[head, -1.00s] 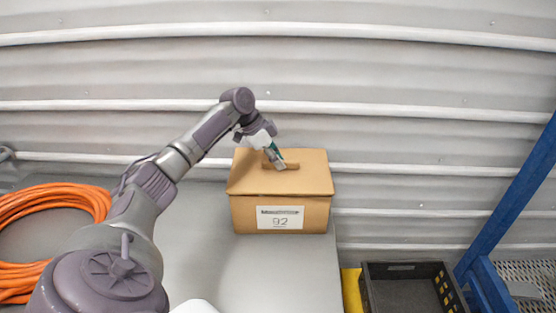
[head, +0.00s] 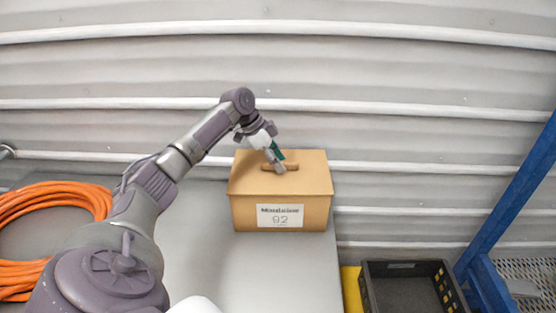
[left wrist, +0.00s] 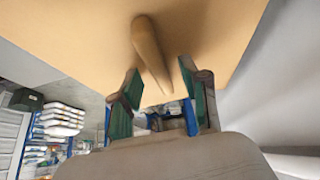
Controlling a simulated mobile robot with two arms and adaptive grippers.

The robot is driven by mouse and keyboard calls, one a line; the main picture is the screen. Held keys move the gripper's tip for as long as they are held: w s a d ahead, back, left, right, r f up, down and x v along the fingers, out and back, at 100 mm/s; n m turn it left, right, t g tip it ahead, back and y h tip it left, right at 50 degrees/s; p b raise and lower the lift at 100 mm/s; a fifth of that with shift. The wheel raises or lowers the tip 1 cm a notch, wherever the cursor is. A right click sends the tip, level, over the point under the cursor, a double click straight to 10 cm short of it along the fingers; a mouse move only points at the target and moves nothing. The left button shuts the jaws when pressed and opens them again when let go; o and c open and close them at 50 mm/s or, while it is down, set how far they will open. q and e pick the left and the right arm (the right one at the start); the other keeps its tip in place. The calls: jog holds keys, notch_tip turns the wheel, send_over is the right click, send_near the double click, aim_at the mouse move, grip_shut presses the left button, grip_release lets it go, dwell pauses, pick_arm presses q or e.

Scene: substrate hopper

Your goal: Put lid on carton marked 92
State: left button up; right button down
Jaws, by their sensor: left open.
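The carton (head: 247,214) stands on the grey table and carries a white label reading 92 on its front. Its tan lid (head: 310,177) sits on top and covers the opening, looking level. A wooden handle (head: 290,167) runs across the lid's top. My left gripper (head: 279,166) is at the handle. In the left wrist view the left gripper (left wrist: 165,88) has its green-padded fingers apart, with the handle (left wrist: 150,52) extending between and beyond them. The lid (left wrist: 85,38) fills the upper part of that view. My right gripper is not in view.
A coiled orange hose (head: 70,197) lies on the table (head: 250,275) at the left. A black crate (head: 405,269) stands beyond the table's right edge, beside a blue frame (head: 508,205). The table in front of the carton is clear.

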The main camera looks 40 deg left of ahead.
pick_arm(q)
jog(key=v, duration=1.2)
dwell(0.3)
